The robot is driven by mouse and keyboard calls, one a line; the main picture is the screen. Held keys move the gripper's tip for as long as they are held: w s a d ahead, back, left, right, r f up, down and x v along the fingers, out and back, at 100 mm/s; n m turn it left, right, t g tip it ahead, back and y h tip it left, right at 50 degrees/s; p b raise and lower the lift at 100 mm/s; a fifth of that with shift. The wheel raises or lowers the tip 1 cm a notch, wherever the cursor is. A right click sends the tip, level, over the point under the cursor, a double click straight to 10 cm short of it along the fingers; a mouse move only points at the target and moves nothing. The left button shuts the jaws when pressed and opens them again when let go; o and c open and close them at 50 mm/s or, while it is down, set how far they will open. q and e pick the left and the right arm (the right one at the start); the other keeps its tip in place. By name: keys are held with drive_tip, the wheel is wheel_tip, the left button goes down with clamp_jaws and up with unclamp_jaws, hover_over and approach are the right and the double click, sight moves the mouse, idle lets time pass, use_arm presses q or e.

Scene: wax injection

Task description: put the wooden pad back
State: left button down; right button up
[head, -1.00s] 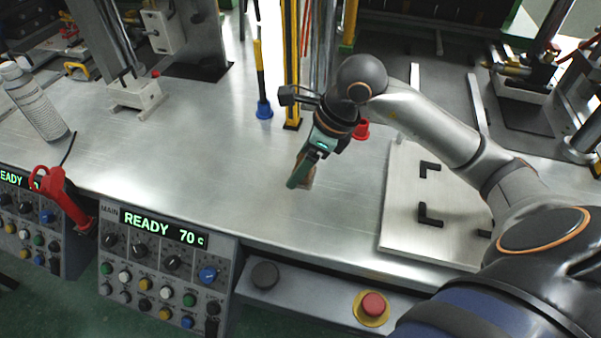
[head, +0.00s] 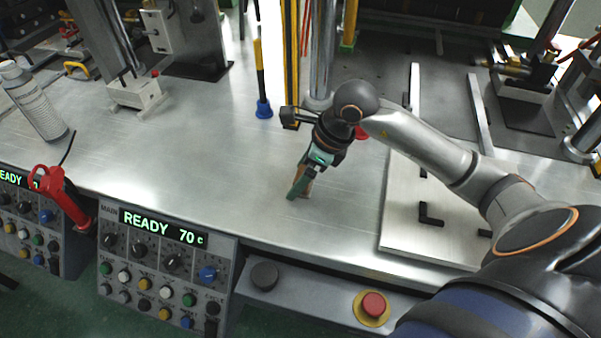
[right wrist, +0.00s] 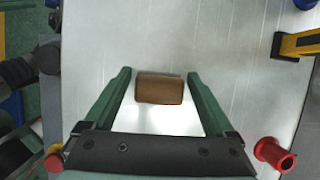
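The wooden pad (right wrist: 160,89) is a small brown block on the bright metal table. In the right wrist view it lies between the two green fingers of my right gripper (right wrist: 158,74), near their tips, with a gap on each side. In the head view my right gripper (head: 300,190) points down over the front middle of the table. There a green finger hides most of the pad (head: 309,188), and only a brown sliver shows. My right gripper is open around the pad. My left gripper is not in view.
The metal table (head: 210,150) is clear left of my right gripper. A plate (head: 396,225) with black L-shaped brackets lies to the right. A blue-footed post (head: 263,108) and a yellow post stand behind. A control box reading READY 70 (head: 165,226) is in front.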

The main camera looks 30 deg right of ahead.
drive_tip(key=shift+o, duration=0.6)
drive_tip(key=shift+r+p, duration=0.3)
drive_tip(key=v, duration=1.1)
drive_tip(key=shift+s+r, duration=0.2)
drive_tip(key=shift+r, duration=0.1)
drive_tip(key=shift+d, duration=0.15)
idle(1.0)
